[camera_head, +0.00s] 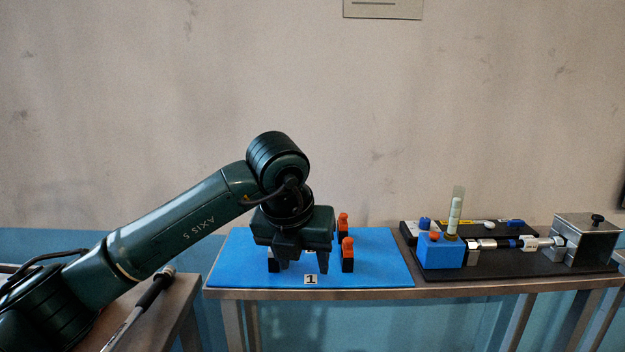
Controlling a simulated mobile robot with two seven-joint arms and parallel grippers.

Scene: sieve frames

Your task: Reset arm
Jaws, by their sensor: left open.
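My left gripper (297,262) hangs at the end of the dark green left arm (190,215), pointing down above the blue mat (385,265). Its fingers are apart and open. A small dark object (274,266) on the mat shows partly behind the left finger; the rest of it is hidden. I cannot tell whether the finger touches it. Two orange-topped black pieces, a front one (347,254) and a back one (343,222), stand upright on the mat just right of the gripper. My right gripper is not in view.
To the right, a black board (510,268) carries a blue block (440,252), an upright pale tube (454,215), a horizontal rod assembly (510,243) and a metal box (588,240). The mat's right part is clear.

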